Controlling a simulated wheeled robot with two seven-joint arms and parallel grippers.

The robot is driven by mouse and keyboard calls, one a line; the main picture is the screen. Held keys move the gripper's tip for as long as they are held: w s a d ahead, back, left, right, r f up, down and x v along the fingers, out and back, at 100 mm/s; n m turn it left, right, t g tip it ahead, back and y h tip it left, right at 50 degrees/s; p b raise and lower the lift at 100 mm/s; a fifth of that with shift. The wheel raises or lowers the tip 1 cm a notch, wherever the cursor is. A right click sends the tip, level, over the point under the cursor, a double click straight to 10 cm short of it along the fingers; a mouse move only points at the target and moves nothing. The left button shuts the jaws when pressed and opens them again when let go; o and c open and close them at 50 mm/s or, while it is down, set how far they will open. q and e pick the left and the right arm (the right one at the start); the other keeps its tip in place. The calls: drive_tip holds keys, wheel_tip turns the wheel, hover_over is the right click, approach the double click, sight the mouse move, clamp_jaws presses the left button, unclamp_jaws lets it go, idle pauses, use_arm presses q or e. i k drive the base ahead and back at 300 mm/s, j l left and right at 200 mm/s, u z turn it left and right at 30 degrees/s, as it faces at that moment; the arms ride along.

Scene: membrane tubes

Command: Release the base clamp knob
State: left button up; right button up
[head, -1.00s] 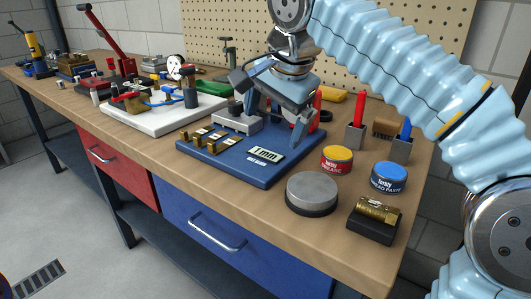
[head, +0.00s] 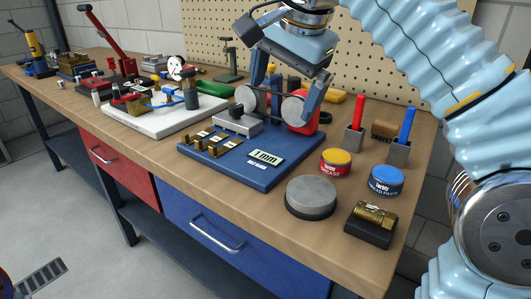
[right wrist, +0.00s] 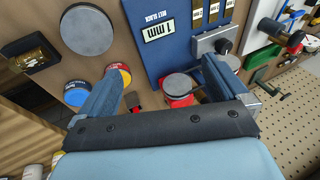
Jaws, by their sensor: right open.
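My right gripper (head: 278,103) is open, with its fingers spread and pointing down at the back edge of the blue base plate (head: 225,160). Two round grey discs, a left one (head: 246,95) and a right one (head: 293,111), stand near the fingers, with a dark strip between them. A grey block with a dark round knob (head: 236,112) sits on the plate, left of the gripper. In the right wrist view the knob (right wrist: 222,46) shows beyond the right finger. I cannot tell which round part is the base clamp knob. No grip on anything shows. My left gripper is out of view.
Brass pieces (head: 205,142) and a display (head: 267,157) sit on the plate. In front and right stand a grey round block (head: 312,195), a yellow-lidded tin (head: 336,160), a blue tin (head: 386,179) and pen holders (head: 398,152). A pegboard (head: 320,45) stands behind.

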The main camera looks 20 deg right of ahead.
sight(236, 110)
drive_tip(key=k, duration=1)
